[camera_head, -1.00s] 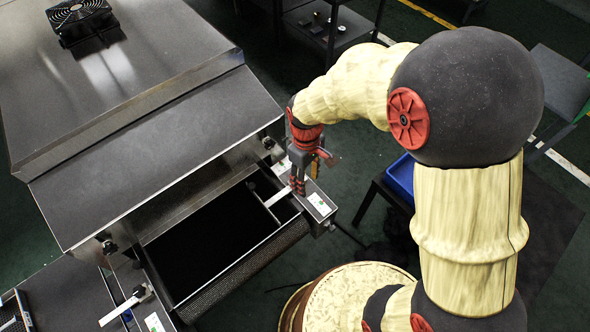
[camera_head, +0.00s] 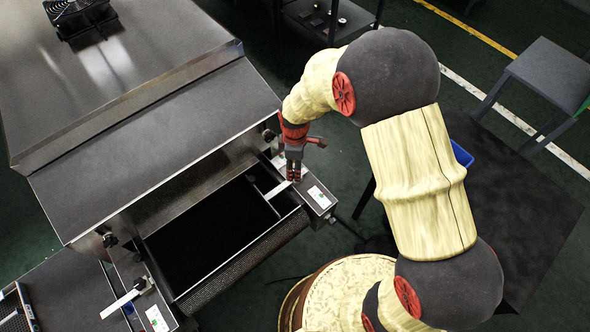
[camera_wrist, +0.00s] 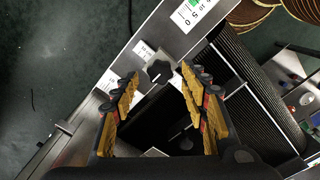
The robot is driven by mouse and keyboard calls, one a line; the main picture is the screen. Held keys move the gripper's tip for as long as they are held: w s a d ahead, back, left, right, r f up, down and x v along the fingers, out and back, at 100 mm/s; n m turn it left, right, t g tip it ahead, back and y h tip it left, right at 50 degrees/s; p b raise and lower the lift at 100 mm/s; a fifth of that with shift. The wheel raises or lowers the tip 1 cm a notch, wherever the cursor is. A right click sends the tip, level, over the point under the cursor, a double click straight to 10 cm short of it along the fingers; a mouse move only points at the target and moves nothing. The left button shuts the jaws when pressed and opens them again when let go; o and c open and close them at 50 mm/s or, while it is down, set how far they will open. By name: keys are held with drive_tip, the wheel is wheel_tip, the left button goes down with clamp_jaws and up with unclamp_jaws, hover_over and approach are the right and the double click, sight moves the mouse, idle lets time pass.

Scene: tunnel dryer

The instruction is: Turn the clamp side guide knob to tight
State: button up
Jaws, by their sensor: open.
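In the head view my gripper (camera_head: 293,179) points down over the right rail (camera_head: 318,197) of the dryer's open end and hides the knob there. A pale guide bar (camera_head: 277,190) reaches from beneath the gripper toward the dark belt.
The dryer hood (camera_head: 150,140) rises close behind and left of my gripper. A second guide bar (camera_head: 120,304) with a dark knob (camera_head: 140,285) sits on the left rail. A dark stool (camera_head: 550,75) stands at the right.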

drive_tip(key=shift+f, duration=1.05)
drive_tip(key=shift+c, duration=1.3)
drive_tip(key=c, duration=0.9)
